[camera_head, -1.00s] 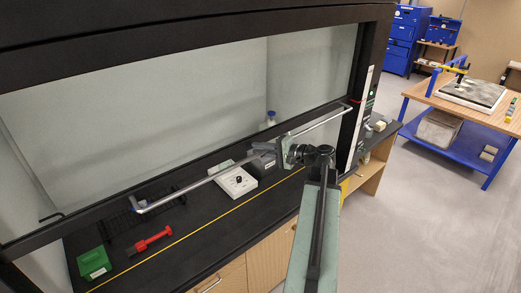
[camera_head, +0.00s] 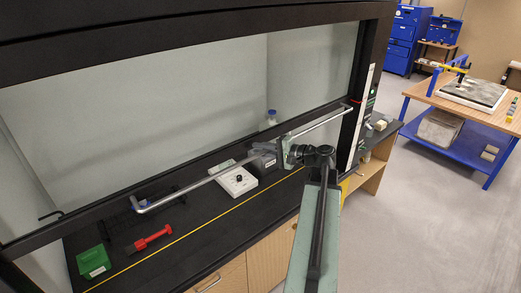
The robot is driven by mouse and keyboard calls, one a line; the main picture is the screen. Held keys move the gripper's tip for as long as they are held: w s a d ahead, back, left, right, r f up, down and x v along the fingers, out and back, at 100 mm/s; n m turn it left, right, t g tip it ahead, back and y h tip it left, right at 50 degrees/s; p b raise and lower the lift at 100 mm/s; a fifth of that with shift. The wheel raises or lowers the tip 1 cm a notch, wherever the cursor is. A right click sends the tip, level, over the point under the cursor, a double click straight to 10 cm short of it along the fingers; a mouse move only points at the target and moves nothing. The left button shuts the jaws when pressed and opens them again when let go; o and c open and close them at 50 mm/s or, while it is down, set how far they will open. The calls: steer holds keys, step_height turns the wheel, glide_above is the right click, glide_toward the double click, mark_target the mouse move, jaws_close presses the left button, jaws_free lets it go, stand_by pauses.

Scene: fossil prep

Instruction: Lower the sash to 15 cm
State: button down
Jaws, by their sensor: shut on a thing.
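The fume hood sash (camera_head: 150,120) is a large glass pane with a black bottom rail. A long grey bar handle (camera_head: 190,191) runs along that rail. My gripper (camera_head: 272,152) is at the middle of the bar and shut on it. My arm reaches up to it from the bottom of the picture. The sash's lower edge stands above the black worktop (camera_head: 215,227), with an open gap under it. A vertical white scale strip (camera_head: 361,118) with a red mark and a green light is on the right frame post. Its figures are too small to read.
Under the sash on the worktop are a green box (camera_head: 93,262), a red tool (camera_head: 152,239), a white device with a black knob (camera_head: 237,181) and a black rack. A yellow line runs along the worktop. A wooden table (camera_head: 475,115) stands at right, with clear floor between.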

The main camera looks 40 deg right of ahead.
step_height(320, 180, down, 29)
steer(key=b, duration=2.8)
steer(key=c, duration=1.4)
jaws_free()
steer(key=p+v, duration=0.1)
steer(key=v, duration=0.6)
steer(key=shift+s, duration=0.4)
steer(key=shift+d+r, duration=0.1)
steer(key=shift+d, duration=0.05)
